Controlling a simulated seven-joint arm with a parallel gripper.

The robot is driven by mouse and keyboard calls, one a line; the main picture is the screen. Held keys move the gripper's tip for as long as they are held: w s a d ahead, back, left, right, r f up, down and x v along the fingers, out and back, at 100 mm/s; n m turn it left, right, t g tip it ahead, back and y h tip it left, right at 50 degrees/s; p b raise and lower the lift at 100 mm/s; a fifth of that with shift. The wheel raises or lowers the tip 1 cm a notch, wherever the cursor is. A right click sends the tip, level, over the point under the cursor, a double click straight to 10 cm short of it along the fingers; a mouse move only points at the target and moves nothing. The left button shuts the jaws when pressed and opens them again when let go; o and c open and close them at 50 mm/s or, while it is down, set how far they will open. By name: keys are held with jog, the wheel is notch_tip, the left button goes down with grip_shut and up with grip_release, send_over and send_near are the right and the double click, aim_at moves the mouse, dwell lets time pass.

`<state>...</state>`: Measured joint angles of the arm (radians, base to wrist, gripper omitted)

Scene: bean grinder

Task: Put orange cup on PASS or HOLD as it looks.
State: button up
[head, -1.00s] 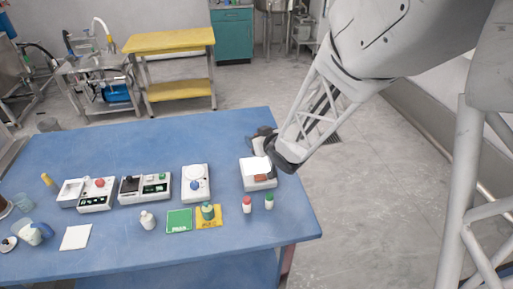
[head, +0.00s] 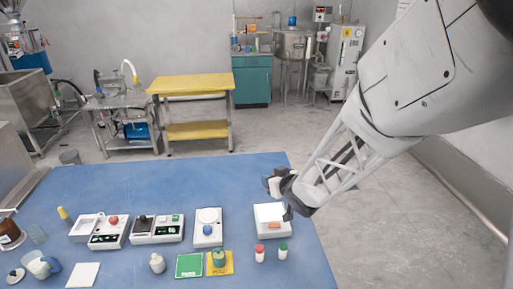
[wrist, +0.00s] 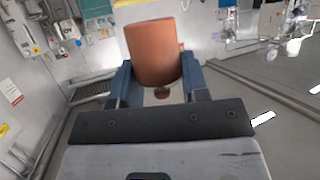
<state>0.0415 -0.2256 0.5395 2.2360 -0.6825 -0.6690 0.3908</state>
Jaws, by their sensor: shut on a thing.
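An orange cup (wrist: 153,52) stands between the two blue fingers of my gripper (wrist: 155,82) in the wrist view. The gripper is shut on it. In the head view my gripper (head: 284,192) is above the back right part of the table, by a white box-like device (head: 270,212); I cannot make out the cup there.
A red-capped bottle (head: 260,253) and a green-capped bottle (head: 283,251) stand right of the mats. Several white devices line the middle, including one with a round plate (head: 208,216). A white bottle (head: 157,263) stands left of PASS. The table's back (head: 180,180) is clear.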

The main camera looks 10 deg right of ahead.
jog(key=w+d+r+m+h, duration=0.1)
jog(key=w+r, duration=0.1)
jog(key=w, duration=0.6)
jog(key=w+d+r+m+h, duration=0.2)
jog(key=w+r, duration=0.1)
jog(key=w, duration=0.5)
jog(key=w+d+r+m+t+h, duration=0.1)
jog(key=w+r+h, duration=0.1)
jog(key=w, duration=0.6)
jog(key=shift+d+r+m, duration=0.2)
jog(key=shift+r+m, duration=0.1)
jog(key=shift+r, duration=0.45)
jog(key=shift+s, duration=0.15)
jog(key=s+a+f+n+y, duration=0.1)
jog(key=s+f, duration=0.2)
jog(key=s, duration=0.5)
jog(key=s+a+f+n+y, duration=0.2)
jog(key=s, duration=0.6)
jog(key=s+a+f+n+g+y, duration=0.1)
jog(key=s+f+y, duration=0.1)
jog(key=s, duration=0.6)
jog(key=shift+a+f+n, duration=0.25)
jog(key=shift+f+n, duration=0.05)
jog(key=shift+f, duration=0.5)
jog(key=shift+f, duration=2.5)
jog(key=shift+w+f, duration=0.1)
jog(key=shift+f, duration=2.2)
